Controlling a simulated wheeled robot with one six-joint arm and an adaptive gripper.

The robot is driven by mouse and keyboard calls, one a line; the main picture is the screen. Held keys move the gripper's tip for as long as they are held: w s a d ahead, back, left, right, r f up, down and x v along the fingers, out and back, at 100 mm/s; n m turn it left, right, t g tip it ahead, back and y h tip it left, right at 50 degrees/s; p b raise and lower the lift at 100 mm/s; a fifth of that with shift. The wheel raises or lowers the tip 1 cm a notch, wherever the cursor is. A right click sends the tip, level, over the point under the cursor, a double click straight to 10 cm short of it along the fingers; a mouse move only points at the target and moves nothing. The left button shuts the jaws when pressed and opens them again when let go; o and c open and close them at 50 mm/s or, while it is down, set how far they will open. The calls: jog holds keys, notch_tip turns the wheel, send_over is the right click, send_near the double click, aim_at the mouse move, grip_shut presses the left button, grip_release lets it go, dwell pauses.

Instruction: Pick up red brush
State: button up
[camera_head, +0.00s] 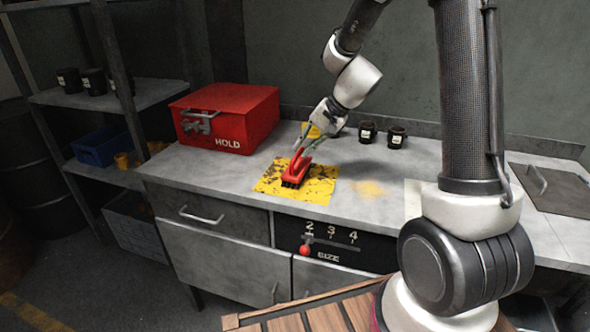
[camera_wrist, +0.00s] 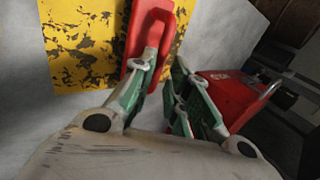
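The red brush (camera_head: 297,170) lies bristles down on a yellow, worn patch (camera_head: 322,186) of the grey worktop. My gripper (camera_head: 308,146) is right above the brush's handle end, pointing down at it. In the wrist view the red brush (camera_wrist: 135,38) runs up from the fingertips, with its looped handle nearest me. My gripper (camera_wrist: 160,70) shows a gap between its fingers there. The left finger overlaps the handle's near end; the right finger is apart from it. Whether the fingers touch the handle is hard to tell.
A red box marked HOLD (camera_head: 228,118) stands left of the brush. Dark cups (camera_head: 367,132) stand at the back right. A drawer panel with a red knob (camera_head: 304,250) is below the worktop edge. Shelves (camera_head: 105,98) stand at left. The worktop right of the patch is mostly clear.

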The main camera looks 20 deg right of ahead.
aim_at(299, 154)
jog(key=x, duration=0.4)
jog(key=shift+a+f, duration=0.2)
jog(key=shift+f, duration=0.2)
jog(key=shift+s, duration=0.1)
jog(key=shift+c, duration=0.2)
grip_shut()
notch_tip(299, 154, up, 10)
jog(key=shift+r, duration=0.1)
jog(key=shift+d, duration=0.1)
